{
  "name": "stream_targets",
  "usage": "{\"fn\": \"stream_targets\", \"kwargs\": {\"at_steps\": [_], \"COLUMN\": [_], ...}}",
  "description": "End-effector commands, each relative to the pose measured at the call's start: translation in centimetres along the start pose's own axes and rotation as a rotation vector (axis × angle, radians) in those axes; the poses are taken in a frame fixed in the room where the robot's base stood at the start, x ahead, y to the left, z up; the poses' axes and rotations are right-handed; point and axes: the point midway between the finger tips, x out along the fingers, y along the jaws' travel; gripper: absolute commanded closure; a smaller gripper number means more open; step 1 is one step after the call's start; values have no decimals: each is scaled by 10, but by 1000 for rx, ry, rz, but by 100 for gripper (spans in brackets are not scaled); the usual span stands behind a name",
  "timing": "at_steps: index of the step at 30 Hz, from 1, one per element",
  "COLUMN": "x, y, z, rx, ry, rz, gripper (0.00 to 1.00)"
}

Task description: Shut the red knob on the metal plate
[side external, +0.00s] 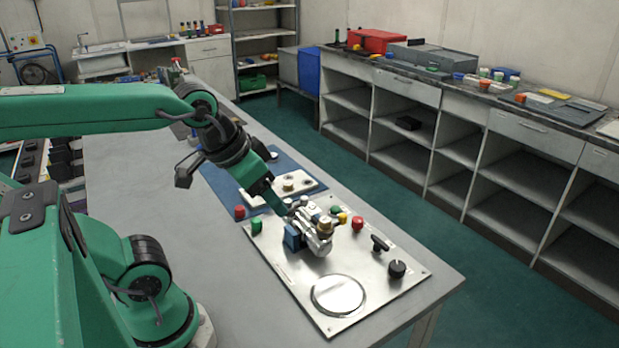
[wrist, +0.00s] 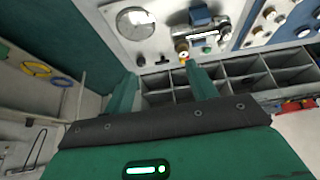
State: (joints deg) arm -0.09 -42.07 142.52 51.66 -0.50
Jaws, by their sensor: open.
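The metal plate (side external: 300,275) lies on the bench. A red knob (side external: 357,222) stands near its far right edge. My gripper (side external: 282,204) reaches down over the far left part of the plate, to the left of the red knob and apart from it. In the wrist view my gripper (wrist: 161,72) has its two green fingers spread with nothing between them. The plate also shows there (wrist: 165,40), beyond the fingertips. A small reddish and brass knob (wrist: 182,56) is near the right fingertip in that view; I cannot tell if it is the red knob.
A pipe fitting with a blue block (side external: 293,237) stands on the plate beside my gripper. Another red knob (side external: 239,212) and a green knob (side external: 256,226) stand left of my gripper.

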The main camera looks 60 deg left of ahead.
Motion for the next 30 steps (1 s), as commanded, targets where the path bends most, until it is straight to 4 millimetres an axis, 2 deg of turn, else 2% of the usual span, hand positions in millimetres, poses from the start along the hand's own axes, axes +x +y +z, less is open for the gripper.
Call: {"fn": "stream_targets", "kwargs": {"at_steps": [5,14,23,30], "x": [3,18,48,82], "y": [-2,-8,-18,-28], "z": [-14,-59,-104,-135], "rx": [-39,-163,-300,-410], "ry": [-27,-103,-184,-246], "rz": [-4,-21,-46,-72], "gripper": [49,49,49,49]}}
